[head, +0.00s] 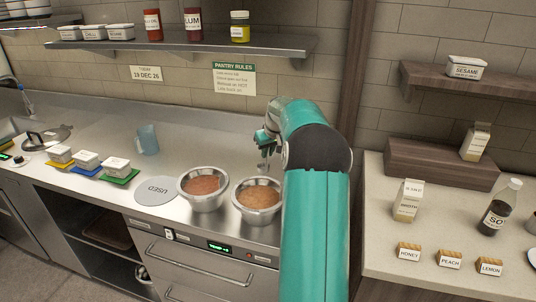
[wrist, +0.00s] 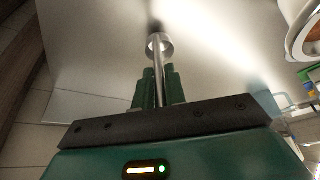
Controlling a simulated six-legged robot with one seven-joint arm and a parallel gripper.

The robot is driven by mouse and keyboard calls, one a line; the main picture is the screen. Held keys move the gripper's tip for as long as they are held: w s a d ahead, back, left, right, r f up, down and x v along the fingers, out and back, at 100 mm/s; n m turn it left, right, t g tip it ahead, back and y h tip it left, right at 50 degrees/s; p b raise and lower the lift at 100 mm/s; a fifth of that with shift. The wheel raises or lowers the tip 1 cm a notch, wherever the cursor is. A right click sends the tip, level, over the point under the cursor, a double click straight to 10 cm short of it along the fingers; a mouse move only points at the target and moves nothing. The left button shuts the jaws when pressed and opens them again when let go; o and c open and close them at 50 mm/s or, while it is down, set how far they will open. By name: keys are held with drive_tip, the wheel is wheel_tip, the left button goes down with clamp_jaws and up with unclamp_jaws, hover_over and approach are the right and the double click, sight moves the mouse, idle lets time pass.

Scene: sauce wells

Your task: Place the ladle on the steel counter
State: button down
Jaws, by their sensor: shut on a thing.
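My gripper (wrist: 159,76) is shut on the ladle (wrist: 160,45) in the wrist view. The thin metal handle runs between the green fingers, and its round metal end shows beyond them. In the head view my gripper (head: 266,138) is partly hidden by my arm, and a small grey part of the ladle (head: 262,167) hangs below it, behind the right sauce well. The steel counter (head: 195,150) spans the left and middle; its surface (wrist: 95,50) also fills much of the wrist view. I cannot tell whether the ladle touches the counter.
Two steel wells of reddish-brown sauce, left (head: 203,205) and right (head: 257,217), sit near the counter's front. A grey USED disc (head: 157,190), a blue jug (head: 148,140) and several labelled tubs stand to the left. The counter behind the wells looks clear.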

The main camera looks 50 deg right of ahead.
drive_tip(key=shift+f, duration=0.5)
drive_tip(key=shift+s+f, duration=0.1)
drive_tip(key=shift+s, duration=0.05)
drive_tip(key=c, duration=1.5)
unclamp_jaws()
drive_tip(key=shift+o, duration=0.2)
drive_tip(key=v, duration=1.2)
